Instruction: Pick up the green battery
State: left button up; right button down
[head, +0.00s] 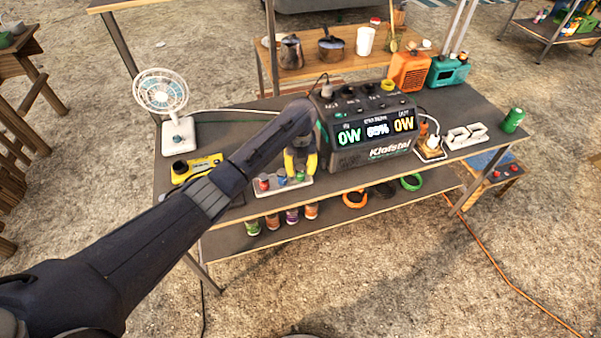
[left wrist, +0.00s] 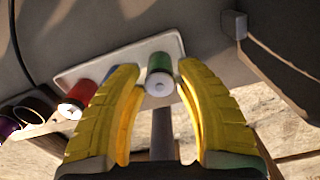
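The green battery (left wrist: 160,70) stands in a pale tray (left wrist: 95,66) on the table, with its light round end showing in the left wrist view. My left gripper (left wrist: 161,90) is open, with one yellow finger on each side of the green battery and gaps showing between. In the head view the left gripper (head: 300,163) is low over the right end of the tray (head: 268,191) and mostly hides the green battery. A red battery (left wrist: 76,96) stands further left in the tray, and a blue battery (head: 282,181) stands between them. My right gripper is not in view.
A large power station (head: 368,125) with lit displays stands just right of the gripper. A yellow tool (head: 196,168) and a fan (head: 165,95) are on the left. A green can (head: 512,120) stands at the table's right end. A lower shelf holds spray cans and tape rings.

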pick_arm(q)
jog(key=shift+f, duration=0.65)
jog(key=shift+c, duration=0.4)
grip_shut()
